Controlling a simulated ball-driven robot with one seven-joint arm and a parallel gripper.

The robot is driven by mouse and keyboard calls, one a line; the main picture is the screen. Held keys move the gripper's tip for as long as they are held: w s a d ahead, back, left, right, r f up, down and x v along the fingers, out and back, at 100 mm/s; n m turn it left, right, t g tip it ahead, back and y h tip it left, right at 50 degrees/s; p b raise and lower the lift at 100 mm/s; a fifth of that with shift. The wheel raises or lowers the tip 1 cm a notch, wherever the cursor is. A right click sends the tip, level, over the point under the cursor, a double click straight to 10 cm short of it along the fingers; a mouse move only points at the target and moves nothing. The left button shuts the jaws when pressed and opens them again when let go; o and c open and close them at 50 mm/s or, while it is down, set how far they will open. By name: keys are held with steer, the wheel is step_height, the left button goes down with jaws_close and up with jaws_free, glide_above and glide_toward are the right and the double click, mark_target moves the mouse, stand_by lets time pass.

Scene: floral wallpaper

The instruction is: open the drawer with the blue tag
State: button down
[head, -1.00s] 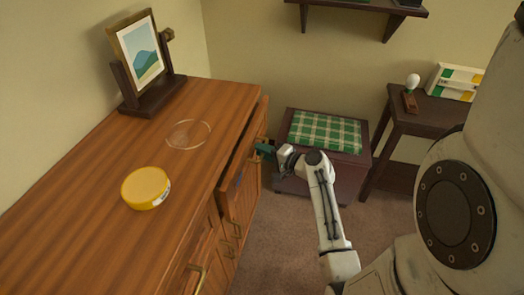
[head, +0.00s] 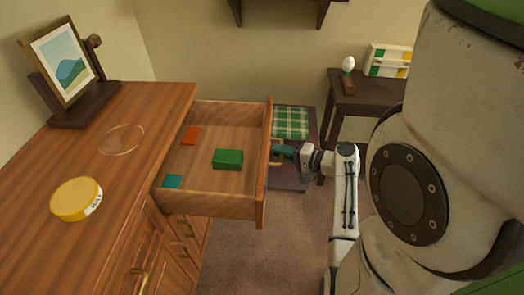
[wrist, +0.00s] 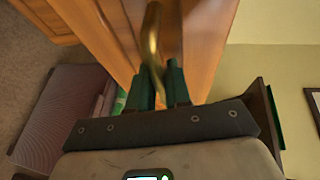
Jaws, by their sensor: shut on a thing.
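The top drawer (head: 215,203) of the wooden dresser stands well out, and its inside shows in the head view. My gripper (head: 283,151) is at the outer side of the drawer front (head: 264,180). In the wrist view my gripper (wrist: 160,88) has its two green fingers shut on the curved brass handle (wrist: 152,35), which passes between them. The outer face of the drawer front is turned away from the head view, and I see no blue tag in either view now.
Inside the drawer lie a green box (head: 228,159), a flat orange piece (head: 190,135) and a flat teal piece (head: 173,181). A yellow tin (head: 76,199), a clear disc (head: 122,140) and a picture frame (head: 64,62) stand on the dresser.

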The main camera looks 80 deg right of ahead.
steer(key=shift+s+d, duration=0.1)
steer(key=shift+s, duration=1.65)
steer(key=c, duration=1.1)
jaws_free()
steer(key=shift+c, duration=0.2)
steer(key=v, duration=1)
steer(key=shift+s+p, duration=0.3)
steer(key=shift+r, duration=0.1)
